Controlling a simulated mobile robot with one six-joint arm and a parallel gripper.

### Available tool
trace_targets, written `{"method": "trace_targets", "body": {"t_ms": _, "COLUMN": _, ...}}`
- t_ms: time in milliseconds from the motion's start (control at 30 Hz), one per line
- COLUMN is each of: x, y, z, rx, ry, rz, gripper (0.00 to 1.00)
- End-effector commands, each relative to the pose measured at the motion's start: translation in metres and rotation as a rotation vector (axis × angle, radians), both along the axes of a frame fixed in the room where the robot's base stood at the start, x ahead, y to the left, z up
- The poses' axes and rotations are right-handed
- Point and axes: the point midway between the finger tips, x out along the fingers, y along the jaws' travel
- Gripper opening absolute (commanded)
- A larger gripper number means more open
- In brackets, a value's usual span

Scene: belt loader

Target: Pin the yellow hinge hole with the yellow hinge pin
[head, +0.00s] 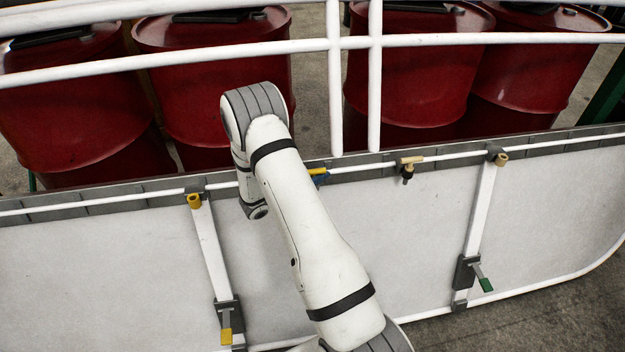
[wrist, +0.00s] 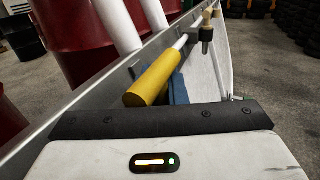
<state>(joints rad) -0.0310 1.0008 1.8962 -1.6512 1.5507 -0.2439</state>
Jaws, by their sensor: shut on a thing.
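The yellow hinge pin shows as a small yellow piece in the head view (head: 317,171) and as a thick yellow cylinder in the wrist view (wrist: 155,78). It lies tilted along the panel's top rail. My gripper (wrist: 179,90) is shut on it, with a blue part beside the yellow cylinder. In the head view the gripper is mostly hidden behind my arm. The yellow hinge hole (head: 194,200) is a yellow ring at the top of the left white strut, left of my arm and apart from the pin. Whether the pin still touches a holder is unclear.
A tan pin (head: 411,161) sits in a black holder on the rail. A tan ring (head: 501,159) tops the right strut. A yellow-handled clamp (head: 226,336) and green-handled clamp (head: 486,285) are lower. White guard rails (head: 334,80) and red drums (head: 420,75) stand behind the panel.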

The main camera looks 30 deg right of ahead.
Motion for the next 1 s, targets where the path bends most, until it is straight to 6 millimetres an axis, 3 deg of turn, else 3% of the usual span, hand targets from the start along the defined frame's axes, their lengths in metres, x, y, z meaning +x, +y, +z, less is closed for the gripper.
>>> {"method": "trace_targets", "body": {"t_ms": 467, "x": 0.000, "y": 0.000, "z": 0.009, "rx": -0.001, "ry": -0.002, "rz": -0.001, "gripper": 0.00}}
{"method": "trace_targets", "body": {"t_ms": 1000, "x": 0.000, "y": -0.001, "z": 0.076, "rx": 0.000, "ry": -0.003, "rz": -0.002, "gripper": 0.00}}
